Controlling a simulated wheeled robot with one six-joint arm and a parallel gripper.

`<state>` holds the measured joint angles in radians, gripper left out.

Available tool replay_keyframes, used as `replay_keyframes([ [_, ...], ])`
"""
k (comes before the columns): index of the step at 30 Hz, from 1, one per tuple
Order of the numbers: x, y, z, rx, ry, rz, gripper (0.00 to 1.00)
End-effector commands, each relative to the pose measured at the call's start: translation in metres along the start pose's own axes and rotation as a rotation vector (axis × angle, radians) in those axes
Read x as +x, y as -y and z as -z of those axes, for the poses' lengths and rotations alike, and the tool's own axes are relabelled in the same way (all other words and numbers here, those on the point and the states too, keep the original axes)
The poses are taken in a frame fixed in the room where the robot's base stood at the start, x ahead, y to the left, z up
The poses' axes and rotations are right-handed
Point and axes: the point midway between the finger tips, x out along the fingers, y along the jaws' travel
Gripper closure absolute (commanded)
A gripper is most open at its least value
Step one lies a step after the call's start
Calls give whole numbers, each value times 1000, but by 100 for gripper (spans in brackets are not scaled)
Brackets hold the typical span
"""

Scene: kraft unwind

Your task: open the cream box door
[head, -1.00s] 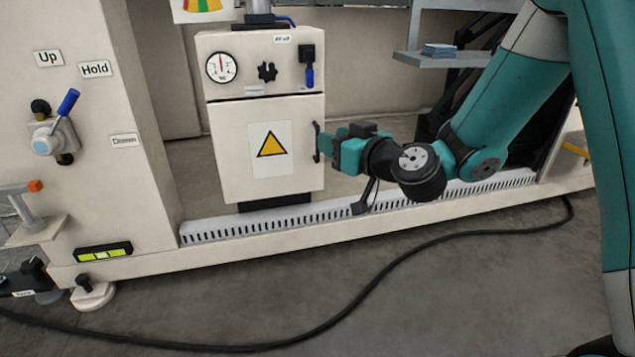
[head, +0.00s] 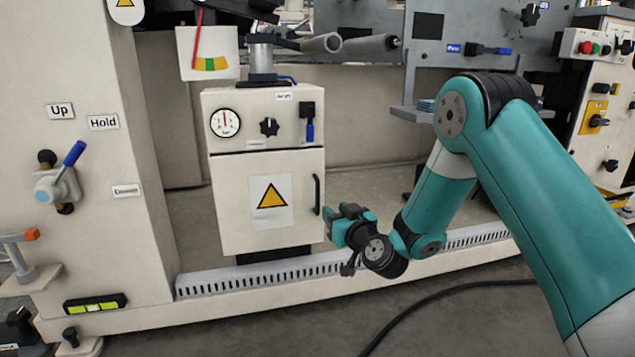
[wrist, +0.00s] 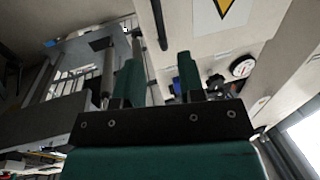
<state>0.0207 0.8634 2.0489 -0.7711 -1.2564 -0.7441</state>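The cream box (head: 265,115) stands on the machine base, with its door (head: 235,205) shut. The door bears a yellow warning triangle and a black vertical handle (head: 317,195) on its right edge. My gripper (head: 336,220) is just right of the door, by the lower end of the handle. In the wrist view the two green fingers of my gripper (wrist: 160,70) are apart with nothing between them. The handle (wrist: 159,25) shows beyond the fingertips, in line with the gap. I see no contact with it.
A gauge (head: 225,122), black knob (head: 269,127) and blue-handled switch (head: 310,130) sit above the door. A slotted white rail (head: 260,278) runs along the floor of the bay. A grey shelf (head: 420,114) stands at right. A lever valve (head: 60,182) is on the left panel.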

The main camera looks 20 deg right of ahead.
Motion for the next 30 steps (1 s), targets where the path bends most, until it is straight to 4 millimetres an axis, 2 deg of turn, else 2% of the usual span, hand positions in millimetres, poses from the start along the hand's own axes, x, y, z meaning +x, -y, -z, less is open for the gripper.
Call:
replay_keyframes([
  [2, 13, 1, 8, -1, -1, 2, 64],
  [12, 68, 2, -1, -2, -5, 4, 64],
  [18, 93, 1, -3, 0, -2, 2, 64],
  [23, 100, 0, -1, 1, 0, 0, 64],
  [30, 101, 0, 0, 1, 0, 0, 64],
])
